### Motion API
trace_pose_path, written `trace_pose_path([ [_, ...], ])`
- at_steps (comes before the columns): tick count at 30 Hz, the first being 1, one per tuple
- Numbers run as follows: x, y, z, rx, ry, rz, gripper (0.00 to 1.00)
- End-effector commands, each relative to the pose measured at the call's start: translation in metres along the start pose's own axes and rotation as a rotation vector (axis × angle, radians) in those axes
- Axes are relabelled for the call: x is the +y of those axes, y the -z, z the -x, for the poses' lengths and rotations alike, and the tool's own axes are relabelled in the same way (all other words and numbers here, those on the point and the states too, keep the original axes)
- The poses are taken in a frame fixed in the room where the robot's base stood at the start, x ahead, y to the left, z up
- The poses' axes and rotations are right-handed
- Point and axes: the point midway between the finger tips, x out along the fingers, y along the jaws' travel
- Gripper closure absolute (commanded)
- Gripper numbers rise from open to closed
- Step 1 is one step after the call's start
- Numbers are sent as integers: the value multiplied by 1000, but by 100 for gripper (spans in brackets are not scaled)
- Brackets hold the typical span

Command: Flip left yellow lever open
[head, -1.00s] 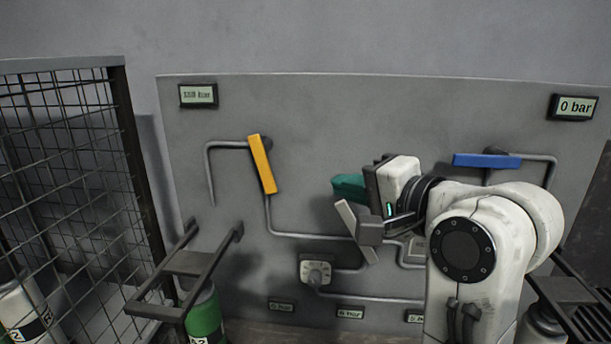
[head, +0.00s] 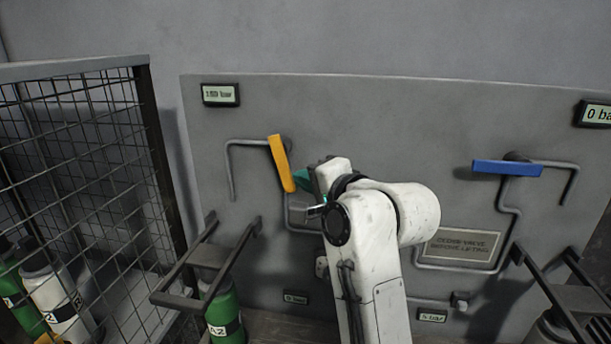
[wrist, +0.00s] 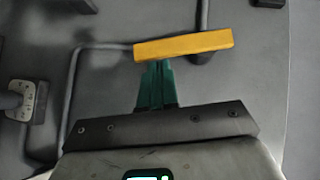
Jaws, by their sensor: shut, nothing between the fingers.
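The yellow lever (head: 281,163) is on the left pipe of the grey panel. It points mostly downward with its lower end tilted slightly right. In the wrist view the yellow lever (wrist: 183,45) lies across the picture just beyond my fingertips. My gripper (head: 301,180) has green fingers and is to the right of the lever's lower half. In the wrist view my gripper (wrist: 155,68) is shut and empty, with its tips at the lever's edge. I cannot tell whether they touch it.
A blue lever (head: 507,168) lies nearly level on the right. Gauges sit at the upper left (head: 220,95) and upper right (head: 598,114). A wire cage (head: 85,160) and a dark bracket (head: 207,255) over a green cylinder (head: 224,312) stand at the left.

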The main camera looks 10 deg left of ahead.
Motion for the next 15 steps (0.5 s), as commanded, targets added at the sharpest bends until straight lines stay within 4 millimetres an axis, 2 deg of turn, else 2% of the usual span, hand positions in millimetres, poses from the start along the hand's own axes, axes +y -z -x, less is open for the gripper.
trace_pose_path([
  [15, 4, -7, -6, -2, 8, -13, 100],
])
